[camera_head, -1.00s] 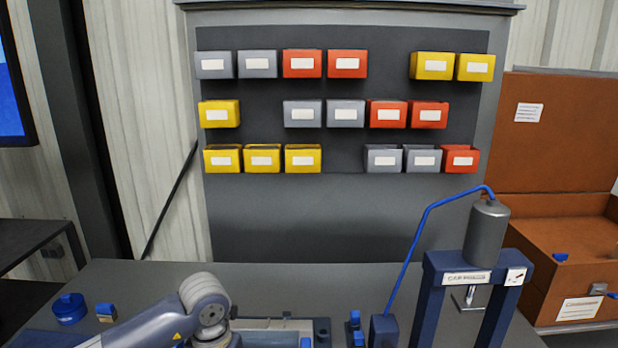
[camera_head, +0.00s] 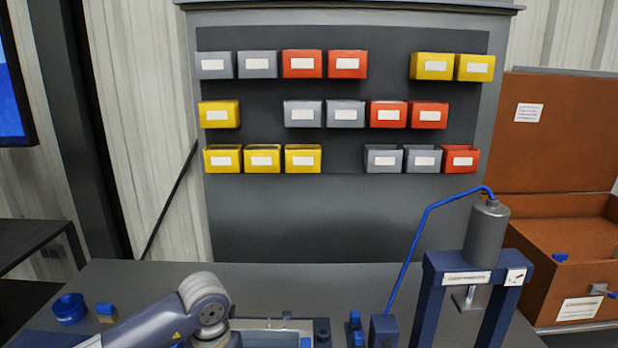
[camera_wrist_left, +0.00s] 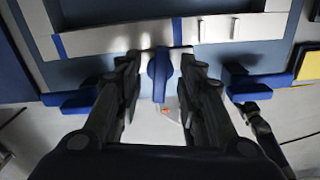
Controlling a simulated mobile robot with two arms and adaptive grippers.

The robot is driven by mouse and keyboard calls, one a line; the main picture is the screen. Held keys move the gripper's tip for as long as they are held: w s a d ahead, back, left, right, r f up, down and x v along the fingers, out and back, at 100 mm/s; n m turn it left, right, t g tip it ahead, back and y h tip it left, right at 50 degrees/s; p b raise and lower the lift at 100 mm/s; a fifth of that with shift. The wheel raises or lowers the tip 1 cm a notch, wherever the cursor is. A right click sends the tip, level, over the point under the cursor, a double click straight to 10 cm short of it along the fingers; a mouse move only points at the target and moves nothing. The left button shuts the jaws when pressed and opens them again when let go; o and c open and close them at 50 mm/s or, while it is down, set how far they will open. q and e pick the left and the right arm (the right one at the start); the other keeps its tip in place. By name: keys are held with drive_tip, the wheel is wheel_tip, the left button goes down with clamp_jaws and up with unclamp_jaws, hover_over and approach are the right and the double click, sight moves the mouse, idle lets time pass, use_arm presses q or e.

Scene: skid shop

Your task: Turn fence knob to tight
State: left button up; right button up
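The blue fence knob (camera_wrist_left: 158,75) shows in the left wrist view as a narrow upright lever in front of a pale fence (camera_wrist_left: 120,38). A small orange-red mark lies just below the knob on a white surface. My left gripper (camera_wrist_left: 160,62) has its two dark fingers on either side of the knob. A gap shows between each finger and the knob, so it looks open around the knob and not clamped. In the head view my left arm reaches the bench fixture (camera_head: 270,325) from the left. The gripper is hidden there, and my right gripper is not in view.
A blue press (camera_head: 430,285) with a grey cylinder stands right of the fixture. A blue cup (camera_head: 70,309) and a small blue-and-tan block (camera_head: 106,312) lie at the left. Several coloured bins (camera_head: 262,158) hang behind. The bench behind the fixture is clear.

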use_arm(q)
drive_tip(key=shift+r+p, duration=2.2)
drive_tip(key=shift+r, duration=1.75)
